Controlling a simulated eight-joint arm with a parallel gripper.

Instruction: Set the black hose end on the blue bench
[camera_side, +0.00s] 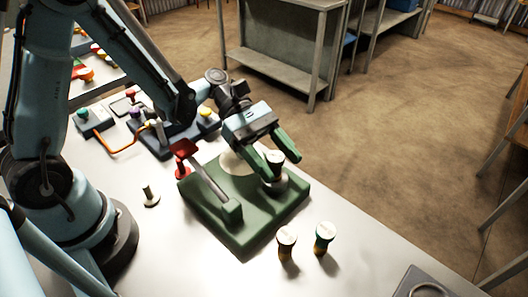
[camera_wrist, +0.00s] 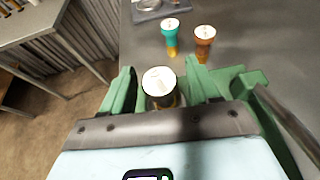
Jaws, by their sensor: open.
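The black hose end (camera_wrist: 158,86), a dark cylinder with a white top, stands upright between the two green fingers of my gripper (camera_wrist: 160,68) in the wrist view. The fingers are open, one on each side; I cannot tell whether either touches it. In the side view the black hose end (camera_side: 275,158) stands on the right part of a green base (camera_side: 242,245), with my gripper (camera_side: 284,168) around it.
A red-handled lever (camera_side: 185,150) rises from the green base. A brown hose end (camera_side: 287,240) and a teal one (camera_side: 325,235) stand in front of it. A small post (camera_side: 150,196) stands left. A grey tray (camera_side: 425,285) lies at the front right.

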